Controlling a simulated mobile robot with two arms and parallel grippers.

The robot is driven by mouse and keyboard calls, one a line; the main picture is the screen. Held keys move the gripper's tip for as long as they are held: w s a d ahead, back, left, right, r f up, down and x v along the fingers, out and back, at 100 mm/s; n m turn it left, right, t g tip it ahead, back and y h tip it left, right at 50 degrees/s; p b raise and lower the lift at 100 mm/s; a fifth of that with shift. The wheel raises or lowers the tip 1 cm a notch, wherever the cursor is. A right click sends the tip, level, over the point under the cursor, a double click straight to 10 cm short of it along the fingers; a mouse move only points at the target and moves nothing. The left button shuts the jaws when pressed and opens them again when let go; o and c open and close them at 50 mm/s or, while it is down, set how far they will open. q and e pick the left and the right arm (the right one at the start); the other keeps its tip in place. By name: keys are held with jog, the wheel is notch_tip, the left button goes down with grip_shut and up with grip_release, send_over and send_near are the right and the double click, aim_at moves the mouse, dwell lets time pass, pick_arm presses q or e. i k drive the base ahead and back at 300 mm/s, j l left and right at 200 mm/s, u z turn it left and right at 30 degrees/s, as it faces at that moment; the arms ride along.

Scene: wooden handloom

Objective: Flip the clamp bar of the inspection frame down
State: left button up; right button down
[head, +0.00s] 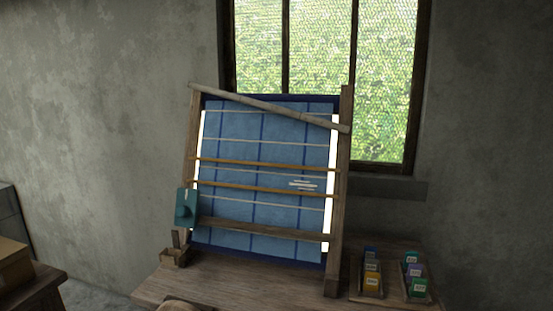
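The inspection frame (343,190) stands upright on a wooden table, with blue checked cloth (235,140) stretched in it. A wooden bar (270,106) crosses its top at a slant. Its left end is at the top of the left post and its right end lies lower, over the right post. It looks like the clamp bar, but I cannot be sure. Another wooden bar (265,230) crosses low on the cloth, also sloping slightly down to the right. Neither of my grippers is in view.
A teal block (186,208) is at the frame's lower left, above a small wooden box (174,258). Trays with several coloured, labelled items (372,283) stand on the table (235,288) at right. A cardboard box (12,265) is at far left. A window is behind.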

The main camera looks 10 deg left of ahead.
aim_at(257, 103)
jog(key=i+j, duration=0.15)
jog(key=j, duration=0.2)
jog(key=i+j, duration=0.2)
jog(key=j, duration=0.15)
jog(key=i+j, duration=0.15)
jog(key=j, duration=0.25)
jog(key=i+j+z, duration=0.1)
jog(key=j, duration=0.25)
jog(key=i, duration=0.1)
